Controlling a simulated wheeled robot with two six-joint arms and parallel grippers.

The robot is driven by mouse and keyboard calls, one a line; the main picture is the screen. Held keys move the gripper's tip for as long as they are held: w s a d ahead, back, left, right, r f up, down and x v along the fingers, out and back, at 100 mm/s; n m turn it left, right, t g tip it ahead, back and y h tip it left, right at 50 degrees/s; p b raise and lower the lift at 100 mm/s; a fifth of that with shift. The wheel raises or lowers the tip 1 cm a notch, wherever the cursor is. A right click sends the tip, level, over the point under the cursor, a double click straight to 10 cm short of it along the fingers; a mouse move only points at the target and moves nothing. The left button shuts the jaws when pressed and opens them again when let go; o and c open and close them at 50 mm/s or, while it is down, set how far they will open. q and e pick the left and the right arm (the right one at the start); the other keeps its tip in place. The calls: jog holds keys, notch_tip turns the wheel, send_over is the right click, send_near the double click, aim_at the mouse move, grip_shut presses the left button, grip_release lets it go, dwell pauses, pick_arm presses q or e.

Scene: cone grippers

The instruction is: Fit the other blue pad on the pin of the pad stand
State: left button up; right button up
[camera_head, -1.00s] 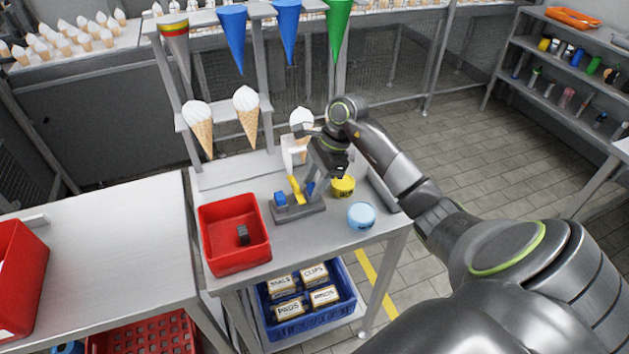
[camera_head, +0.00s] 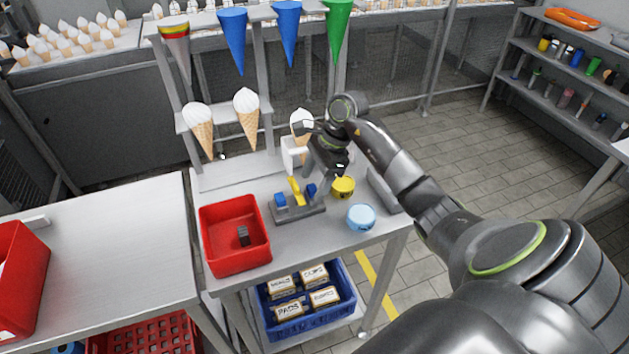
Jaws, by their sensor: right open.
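The grey pad stand (camera_head: 300,211) sits on the middle table. One blue pad (camera_head: 280,200) is at its left end and the other blue pad (camera_head: 311,190) is at its right end, with a yellow upright piece (camera_head: 296,191) between them. Whether the right pad is fully down on its pin is too small to tell. My right gripper (camera_head: 337,172) is open, just above and right of the right pad, and looks apart from it. My left gripper is not in view.
A red bin (camera_head: 235,264) with a dark block (camera_head: 243,236) stands left of the stand. A yellow tub (camera_head: 343,187) and a light blue tub (camera_head: 361,216) stand right of it. Ice cream cones (camera_head: 246,115) are on the rack behind. A blue crate (camera_head: 349,297) sits below.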

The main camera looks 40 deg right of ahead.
jog(key=shift+r+p, duration=0.65)
jog(key=shift+r, duration=1.35)
